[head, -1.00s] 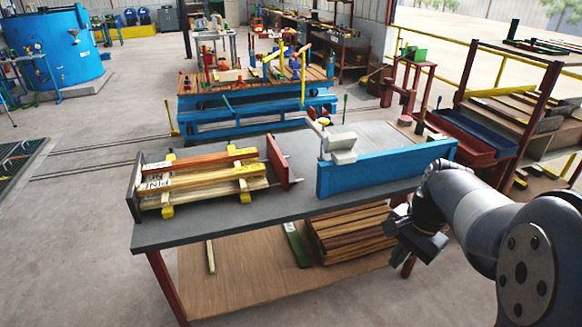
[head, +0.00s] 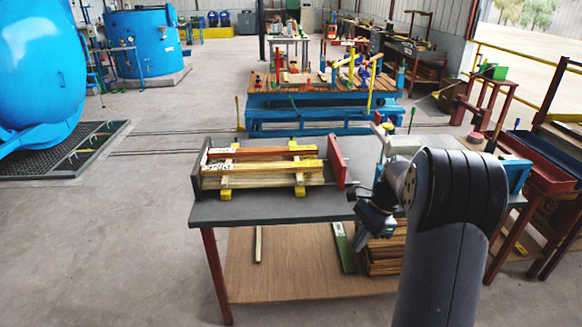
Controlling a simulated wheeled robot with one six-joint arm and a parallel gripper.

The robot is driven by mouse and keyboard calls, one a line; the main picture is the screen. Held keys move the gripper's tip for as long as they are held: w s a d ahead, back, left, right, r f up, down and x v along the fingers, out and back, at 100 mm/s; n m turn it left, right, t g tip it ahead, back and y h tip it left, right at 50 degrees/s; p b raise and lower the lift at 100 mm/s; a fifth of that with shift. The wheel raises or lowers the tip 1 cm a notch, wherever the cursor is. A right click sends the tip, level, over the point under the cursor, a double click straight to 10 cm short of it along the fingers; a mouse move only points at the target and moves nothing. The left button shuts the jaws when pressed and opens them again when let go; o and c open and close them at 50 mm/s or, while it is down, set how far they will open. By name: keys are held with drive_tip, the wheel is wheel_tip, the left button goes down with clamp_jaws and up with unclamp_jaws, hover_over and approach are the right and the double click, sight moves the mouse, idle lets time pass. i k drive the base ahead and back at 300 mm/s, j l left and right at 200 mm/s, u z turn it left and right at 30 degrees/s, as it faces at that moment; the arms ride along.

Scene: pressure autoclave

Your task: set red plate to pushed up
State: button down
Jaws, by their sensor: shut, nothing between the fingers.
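The red plate (head: 337,163) stands upright on the grey table at the right end of a stack of wooden slats (head: 262,170). A narrow gap seems to lie between the plate and the slat ends. A dark end plate (head: 200,168) stands at the stack's left end. My gripper (head: 353,194) is small and dark in view, shut and empty. It is near the table's front edge, to the right of the red plate and nearer the camera. I cannot tell whether it touches anything.
My arm hides much of the blue vise body (head: 519,172) to the right. Yellow clamps (head: 300,190) hold the slats. The grey table top (head: 285,207) is bare in front of them. More timber (head: 385,255) lies on the shelf below.

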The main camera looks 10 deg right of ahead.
sight(338, 166)
drive_tip(key=i+u, duration=0.2)
drive_tip(key=u, duration=1.65)
drive_tip(key=i+l+u, duration=0.1)
drive_tip(key=u, duration=0.25)
drive_tip(key=l+u, duration=0.4)
drive_tip(key=l+z, duration=0.15)
drive_tip(key=l, duration=0.4)
drive_tip(key=i+l+z, duration=0.1)
drive_tip(key=l, duration=0.45)
drive_tip(key=l+z, duration=0.15)
drive_tip(key=z, duration=0.3)
drive_tip(key=l+z, duration=0.15)
drive_tip(key=z, duration=0.3)
drive_tip(key=i+l+z, duration=0.1)
drive_tip(key=z, duration=0.35)
drive_tip(key=i+l+z, duration=0.15)
drive_tip(key=z, duration=1.3)
